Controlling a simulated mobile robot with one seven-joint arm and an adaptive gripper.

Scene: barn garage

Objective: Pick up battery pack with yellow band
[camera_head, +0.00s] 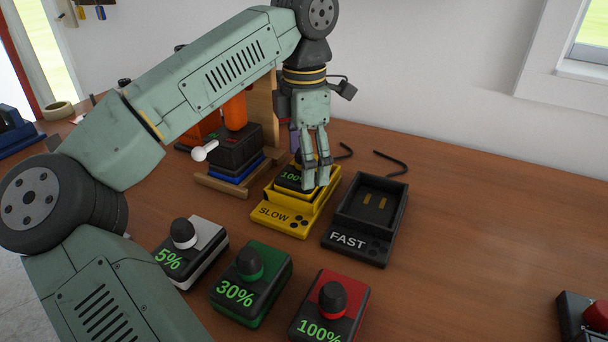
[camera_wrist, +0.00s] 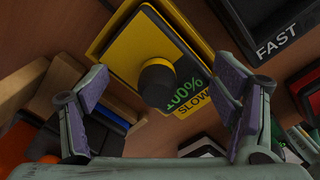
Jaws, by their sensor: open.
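The battery pack with the yellow band (camera_head: 289,178) sits in the yellow SLOW charger (camera_head: 281,217). My gripper (camera_head: 318,174) is over the charger and hides part of the pack in the head view. In the wrist view the pack (camera_wrist: 134,49) and its knob appear between the two spread fingers of my gripper (camera_wrist: 158,84). The fingers are open and hold nothing. I cannot tell the exact height of the fingertips above the pack.
The black FAST charger (camera_head: 372,205) stands empty to the right. Three packs are in front: white-banded 5% (camera_head: 189,251), green-banded 30% (camera_head: 251,282) and red-banded 100% (camera_head: 330,309). An orange and black drill (camera_head: 235,140) stands left. The table's right side is mostly clear.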

